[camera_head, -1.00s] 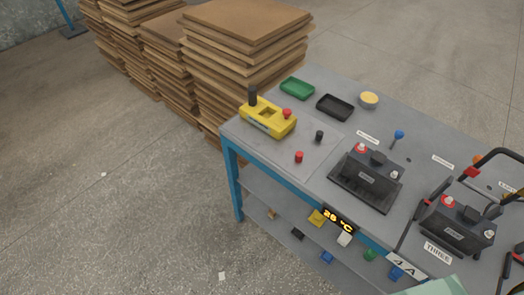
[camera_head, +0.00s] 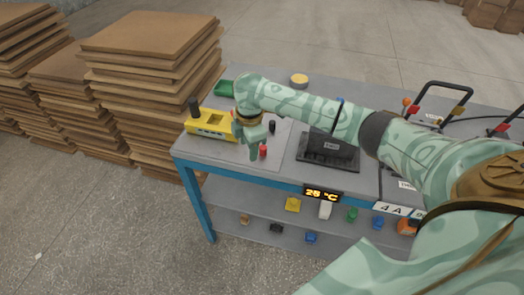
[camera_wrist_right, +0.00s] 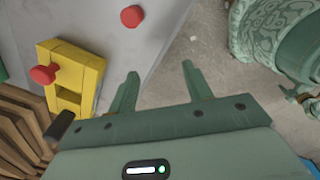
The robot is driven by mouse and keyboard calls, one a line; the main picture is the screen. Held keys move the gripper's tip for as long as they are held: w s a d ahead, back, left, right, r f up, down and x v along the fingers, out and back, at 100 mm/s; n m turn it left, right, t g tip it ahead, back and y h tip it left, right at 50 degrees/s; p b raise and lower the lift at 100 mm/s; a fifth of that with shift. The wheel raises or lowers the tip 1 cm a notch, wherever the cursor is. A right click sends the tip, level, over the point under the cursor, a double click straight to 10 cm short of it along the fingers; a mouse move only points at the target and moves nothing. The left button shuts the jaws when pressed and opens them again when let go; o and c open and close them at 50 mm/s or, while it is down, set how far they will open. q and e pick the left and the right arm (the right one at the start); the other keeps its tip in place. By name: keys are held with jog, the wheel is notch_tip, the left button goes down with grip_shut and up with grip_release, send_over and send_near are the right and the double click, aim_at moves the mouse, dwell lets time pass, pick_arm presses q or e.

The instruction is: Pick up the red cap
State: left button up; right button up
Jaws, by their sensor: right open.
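The red cap (camera_head: 263,151) is a small red cylinder on the grey table near its front edge. In the right wrist view it shows at the top (camera_wrist_right: 131,16), beyond the fingertips. My right gripper (camera_head: 254,150) is over the table just left of the cap in the head view; the exact gap is hard to tell. In the wrist view its two fingers (camera_wrist_right: 160,70) are spread, with nothing between them. My left gripper is not in view.
A yellow box (camera_head: 211,122) with a black post and a red button (camera_wrist_right: 42,75) stands left of the gripper. A black cap (camera_head: 271,126) stands behind the red one. Board stacks (camera_head: 150,75) stand left.

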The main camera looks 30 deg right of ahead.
notch_tip(320, 180, up, 9)
send_over(263, 147)
jog(key=shift+n+g, duration=0.4)
notch_tip(263, 147, down, 10)
jog(key=b, duration=0.6)
jog(key=shift+d+f, duration=0.1)
jog(key=shift+f, duration=0.1)
notch_tip(263, 147, down, 6)
jog(key=b, duration=0.3)
jog(key=shift+w+r+b, duration=0.1)
jog(key=shift+r+b, duration=0.15)
jog(key=shift+b, duration=0.1)
jog(key=shift+r, duration=0.25)
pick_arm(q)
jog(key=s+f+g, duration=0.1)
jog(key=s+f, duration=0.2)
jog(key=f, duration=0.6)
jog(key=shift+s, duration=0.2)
pick_arm(e)
jog(key=c, duration=1)
